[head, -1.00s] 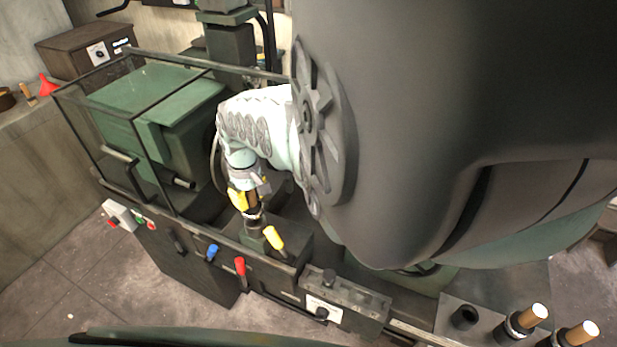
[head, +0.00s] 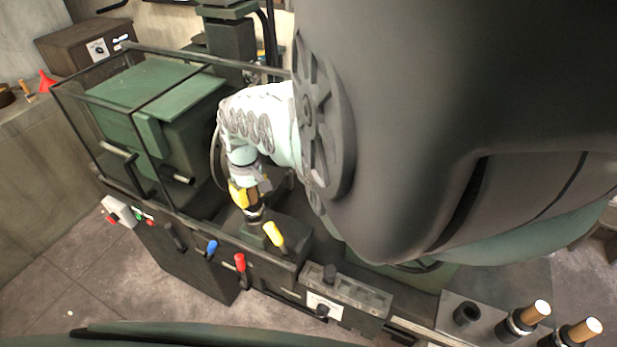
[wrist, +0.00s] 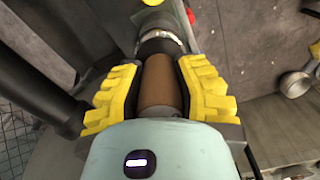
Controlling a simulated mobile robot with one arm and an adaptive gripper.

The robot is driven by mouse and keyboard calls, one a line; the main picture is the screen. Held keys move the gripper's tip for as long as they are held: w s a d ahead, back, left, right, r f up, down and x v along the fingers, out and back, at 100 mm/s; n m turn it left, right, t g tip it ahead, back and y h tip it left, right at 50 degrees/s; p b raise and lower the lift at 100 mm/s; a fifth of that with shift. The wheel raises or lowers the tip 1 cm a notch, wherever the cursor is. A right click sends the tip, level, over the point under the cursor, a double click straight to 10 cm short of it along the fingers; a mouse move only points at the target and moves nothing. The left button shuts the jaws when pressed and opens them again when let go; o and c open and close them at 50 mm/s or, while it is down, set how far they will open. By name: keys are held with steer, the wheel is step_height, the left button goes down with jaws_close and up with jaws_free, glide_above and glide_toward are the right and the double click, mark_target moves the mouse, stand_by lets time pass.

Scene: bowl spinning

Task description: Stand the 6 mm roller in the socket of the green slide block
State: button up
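My gripper (wrist: 160,85) has yellow fingers closed on both sides of a brown, wooden-looking roller handle (wrist: 163,88). Beyond the handle, the roller has a dark collar with a pale ring. In the head view my gripper (head: 243,196) is over the green slide block (head: 256,236), left of the yellow lever. The roller's dark lower part (head: 254,215) points down at the block. A little of the green block (wrist: 180,14) shows past the roller in the wrist view. The socket is hidden, so I cannot tell whether the roller's end is inside it. No size mark is readable.
Blue (head: 212,248) and red (head: 240,262) levers are on the machine front. A framed guard (head: 150,120) is at left. Two wooden-topped rollers (head: 536,312) (head: 585,328) stand beside an empty holder (head: 466,314) at lower right.

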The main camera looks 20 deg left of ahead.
steer(key=o, duration=0.4)
steer(key=shift+w, duration=0.1)
steer(key=shift+o, duration=0.2)
steer(key=shift+r, duration=0.1)
steer(key=shift+r, duration=0.7)
steer(key=shift+d+r, duration=0.1)
steer(key=shift+r, duration=0.55)
steer(key=shift+d+r, duration=0.1)
steer(key=shift+r, duration=4.5)
